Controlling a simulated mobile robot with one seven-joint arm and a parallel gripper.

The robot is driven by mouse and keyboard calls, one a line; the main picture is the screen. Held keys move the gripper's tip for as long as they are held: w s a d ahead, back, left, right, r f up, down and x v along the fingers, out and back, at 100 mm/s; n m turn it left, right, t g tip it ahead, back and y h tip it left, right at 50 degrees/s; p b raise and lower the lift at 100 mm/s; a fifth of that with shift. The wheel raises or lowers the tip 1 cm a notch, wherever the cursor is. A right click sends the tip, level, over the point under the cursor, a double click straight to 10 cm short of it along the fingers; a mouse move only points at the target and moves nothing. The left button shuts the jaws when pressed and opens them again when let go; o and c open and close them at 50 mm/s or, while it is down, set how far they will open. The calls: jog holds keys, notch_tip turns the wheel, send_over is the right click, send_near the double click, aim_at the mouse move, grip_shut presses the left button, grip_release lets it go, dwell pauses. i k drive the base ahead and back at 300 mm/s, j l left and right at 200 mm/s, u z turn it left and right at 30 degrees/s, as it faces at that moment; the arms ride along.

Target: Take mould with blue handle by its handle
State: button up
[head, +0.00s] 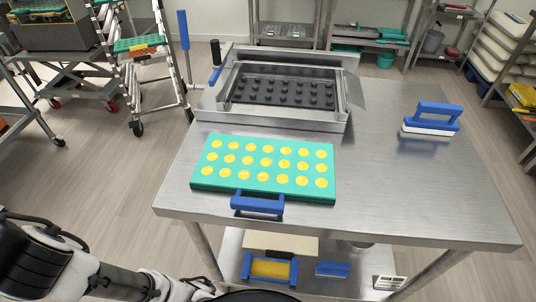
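The mould (262,170) is a flat teal block with rows of round yellow-filled cavities. It lies flat on the steel table (400,205), near its front left. Its blue handle (258,206) sticks out from the front side, at or slightly past the table edge, and nothing holds it. My arm shows at the lower left, below and left of the mould and apart from it. My gripper is not visible in the head view.
The steel depositor (285,118) with a dark stud plate stands behind the mould. A blue-handled scraper or brush (433,118) stands at the right. The table's middle and right are mostly clear. A lower shelf (345,262) holds a yellow-and-blue item (269,268).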

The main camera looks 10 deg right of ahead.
aim_at(283, 169)
jog(key=i+l, duration=0.15)
jog(key=k+l+u, duration=0.1)
jog(key=l+u, duration=0.15)
jog(key=k+l+u, duration=0.2)
jog(key=l, duration=0.2)
jog(key=k+l+u, duration=0.1)
jog(key=l+u, duration=0.15)
jog(key=l, duration=0.1)
